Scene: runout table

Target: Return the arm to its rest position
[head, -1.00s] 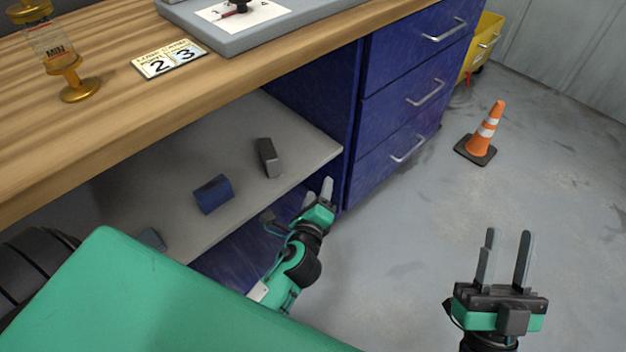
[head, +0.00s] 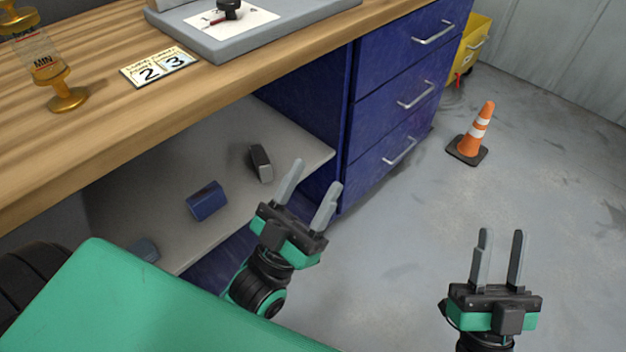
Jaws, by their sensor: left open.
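My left gripper (head: 311,184) is in the middle of the head view, in front of the lower shelf's edge. Its two grey fingers are spread apart with nothing between them. My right gripper (head: 500,242) is upright at the lower right over the bare floor. Its two fingers are apart and empty. My green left arm link fills the lower left and hides part of the shelf.
The wooden bench (head: 130,110) has blue drawers (head: 400,110). A lower shelf (head: 190,150) holds a blue block (head: 207,200) and a dark grey block (head: 261,163). A traffic cone (head: 476,130) and a yellow bin (head: 472,45) stand right. The floor between is clear.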

